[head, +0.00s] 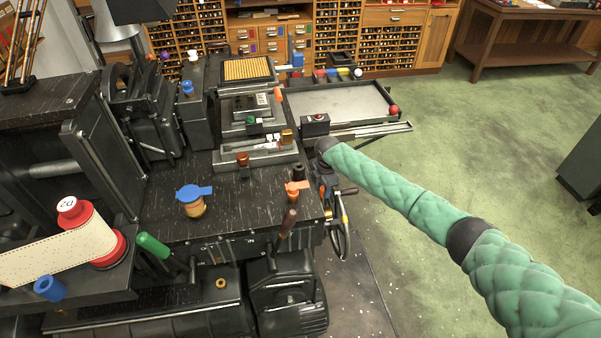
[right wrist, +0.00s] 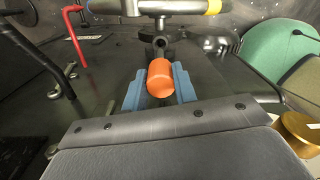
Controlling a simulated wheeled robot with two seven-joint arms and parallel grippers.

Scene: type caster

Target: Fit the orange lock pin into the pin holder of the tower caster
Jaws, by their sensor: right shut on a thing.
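In the right wrist view, my right gripper (right wrist: 159,88) has its two blue fingers shut on an orange cylinder, the lock pin (right wrist: 160,77), whose rounded end faces the camera. A dark part with a round hole (right wrist: 160,43) lies just beyond the pin; I cannot tell whether it is the pin holder or whether the pin touches it. In the head view, the green padded right arm (head: 395,192) reaches to the right edge of the black caster machine (head: 255,212). The gripper's fingers are hard to make out there. My left gripper is not in view.
A handwheel (head: 339,240) and a brown-handled lever (head: 287,223) stand close to the arm's end. A tray (head: 340,103) lies behind. Green floor is open at right.

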